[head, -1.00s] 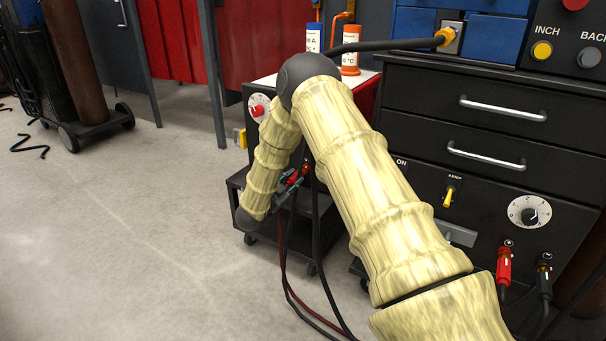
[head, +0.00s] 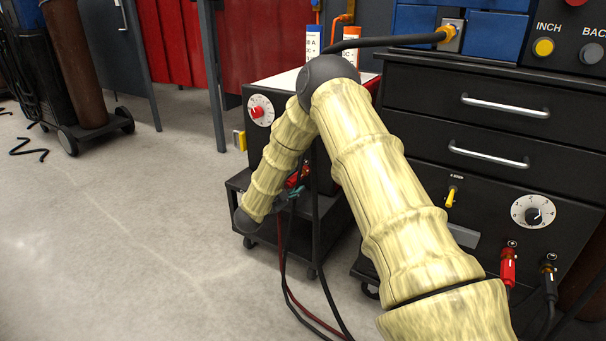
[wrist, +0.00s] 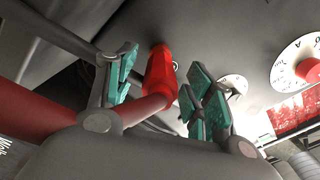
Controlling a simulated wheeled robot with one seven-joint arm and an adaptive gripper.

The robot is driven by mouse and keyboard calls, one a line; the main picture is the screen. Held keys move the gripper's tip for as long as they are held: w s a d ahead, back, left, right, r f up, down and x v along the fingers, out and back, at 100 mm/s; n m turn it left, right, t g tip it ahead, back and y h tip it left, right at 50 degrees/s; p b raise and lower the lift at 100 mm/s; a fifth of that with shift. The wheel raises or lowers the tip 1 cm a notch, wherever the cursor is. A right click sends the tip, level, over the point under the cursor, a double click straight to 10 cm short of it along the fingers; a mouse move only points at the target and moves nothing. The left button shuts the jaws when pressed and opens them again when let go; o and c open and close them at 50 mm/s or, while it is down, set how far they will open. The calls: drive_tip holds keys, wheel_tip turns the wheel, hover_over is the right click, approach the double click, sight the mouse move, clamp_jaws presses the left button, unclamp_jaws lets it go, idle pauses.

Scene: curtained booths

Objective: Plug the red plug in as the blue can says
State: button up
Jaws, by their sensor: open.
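The red plug (wrist: 160,80) stands between the jaws of my gripper (wrist: 165,95) in the wrist view, its far end against a dark panel. A thick red cable runs from it to the left. My gripper is open, with teal pads apart on both sides of the plug. How deep the plug sits is hidden. In the head view my gripper (head: 286,196) is low at the front of the small dark machine (head: 262,92), mostly behind my arm. The blue can (head: 313,40) stands at the back of that machine; its label is only partly readable.
An orange can (head: 350,45) stands beside the blue one. A white dial with a red knob (head: 257,111) is on the small machine. The right cabinet holds another red plug (head: 508,268) and a black plug (head: 549,278). Dark and red cables hang below my gripper.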

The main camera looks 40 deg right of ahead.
drive_tip(key=v, duration=1.2)
